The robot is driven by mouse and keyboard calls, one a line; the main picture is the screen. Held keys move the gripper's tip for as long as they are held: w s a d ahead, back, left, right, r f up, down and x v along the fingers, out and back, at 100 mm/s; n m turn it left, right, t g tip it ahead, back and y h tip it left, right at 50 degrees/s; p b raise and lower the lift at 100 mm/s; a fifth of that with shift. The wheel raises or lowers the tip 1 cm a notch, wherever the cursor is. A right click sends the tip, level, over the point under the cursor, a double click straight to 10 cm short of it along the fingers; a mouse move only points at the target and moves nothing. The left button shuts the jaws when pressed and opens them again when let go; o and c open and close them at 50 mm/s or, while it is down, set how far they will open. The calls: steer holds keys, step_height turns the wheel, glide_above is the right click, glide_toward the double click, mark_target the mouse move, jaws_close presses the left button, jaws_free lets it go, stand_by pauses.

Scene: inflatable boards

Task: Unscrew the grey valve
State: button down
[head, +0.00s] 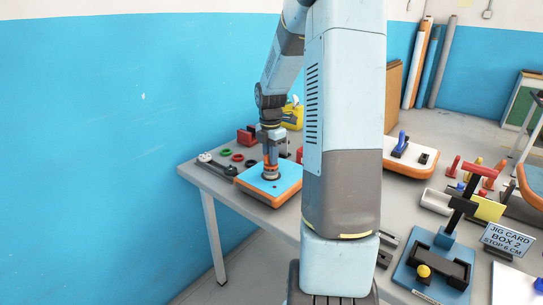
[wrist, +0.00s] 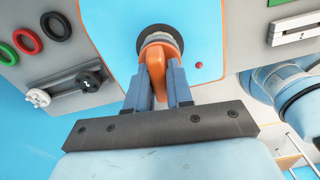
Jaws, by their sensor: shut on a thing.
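The inflatable board (head: 255,181), blue on top with an orange edge, lies on the table's left part; it fills the upper middle of the wrist view (wrist: 212,40). A round grey valve with a dark rim (wrist: 160,29) sits in it, showing small in the head view (head: 271,178). An orange tool-like piece (wrist: 154,58) stands over the valve and hides part of it. My gripper (head: 271,153) is above the board, pointing down, its fingers (wrist: 158,80) shut on the orange piece. How the piece meets the valve cannot be told.
Red, green and black rings (wrist: 28,41) and a grey rack with a white and a black knob (wrist: 65,91) lie left of the board. My arm hides the middle table.

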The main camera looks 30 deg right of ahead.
steer(key=shift+s+f+n, duration=0.1)
steer(key=shift+n, duration=0.2)
steer(key=shift+n, duration=1.7)
steer(key=shift+n, duration=0.5)
steer(key=shift+s+n, duration=0.1)
steer(key=shift+n, duration=1.1)
steer(key=n, duration=0.3)
steer(key=shift+n, duration=0.3)
